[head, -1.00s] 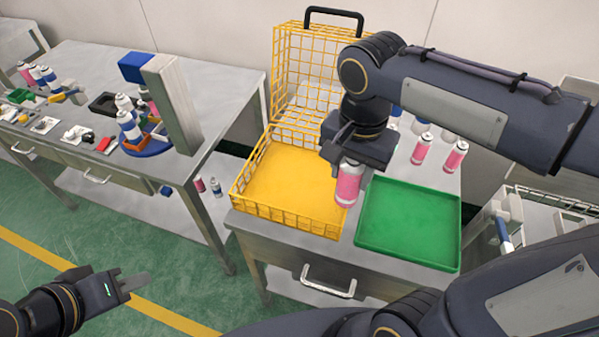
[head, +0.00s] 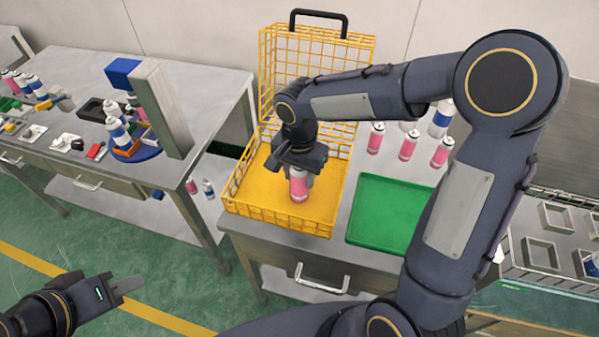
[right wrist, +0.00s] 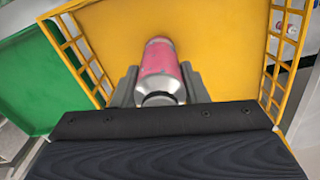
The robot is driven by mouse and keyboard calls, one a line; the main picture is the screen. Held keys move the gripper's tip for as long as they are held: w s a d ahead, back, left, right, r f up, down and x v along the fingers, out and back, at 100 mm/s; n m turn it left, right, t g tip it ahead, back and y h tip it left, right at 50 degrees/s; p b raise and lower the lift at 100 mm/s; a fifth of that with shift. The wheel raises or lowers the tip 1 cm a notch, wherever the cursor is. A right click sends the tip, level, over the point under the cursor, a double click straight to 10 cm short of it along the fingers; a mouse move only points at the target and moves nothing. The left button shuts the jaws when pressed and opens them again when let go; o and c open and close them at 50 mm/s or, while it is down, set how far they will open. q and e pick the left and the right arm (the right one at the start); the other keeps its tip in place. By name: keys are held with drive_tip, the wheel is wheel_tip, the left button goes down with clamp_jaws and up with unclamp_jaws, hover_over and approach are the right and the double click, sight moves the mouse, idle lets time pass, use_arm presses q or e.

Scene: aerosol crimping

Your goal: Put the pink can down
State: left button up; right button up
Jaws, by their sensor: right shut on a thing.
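The pink can (head: 299,187) is upright inside the yellow wire basket (head: 262,217), over its yellow floor. My right gripper (head: 302,170) is shut on the can's upper part from above. In the right wrist view the can (right wrist: 160,72) sits between the two fingers (right wrist: 160,88), with the yellow floor around it. I cannot tell whether its base touches the floor. My left gripper (head: 122,289) is low at the left, away from the tables, and holds nothing visible. Its fingers are seen edge-on.
A green tray (head: 385,212) lies right of the basket. Several pink cans (head: 407,146) stand behind it. The basket's raised lid (head: 310,60) stands at the back. The left table (head: 205,100) holds a rotary fixture (head: 135,148) with cans. The basket floor around the held can is clear.

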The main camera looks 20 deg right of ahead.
drive_tip(key=shift+f, duration=0.1)
drive_tip(key=shift+f, duration=0.15)
drive_tip(key=o, duration=1.1)
drive_tip(key=shift+c, duration=0.2)
wheel_tip(320, 180, up, 12)
drive_tip(key=shift+r, duration=0.25)
drive_tip(key=s+d+f+n+t+y, duration=0.2)
drive_tip(key=s+d+n, duration=0.1)
drive_tip(key=s, duration=0.6)
drive_tip(key=s+d+f+n+t+y, duration=0.1)
drive_tip(key=s+d+n+t, duration=0.2)
drive_tip(key=s, duration=0.6)
drive_tip(key=shift+s+f+n+t+y, duration=0.3)
drive_tip(key=shift+s+f+n+y, duration=0.1)
drive_tip(key=shift+n, duration=0.3)
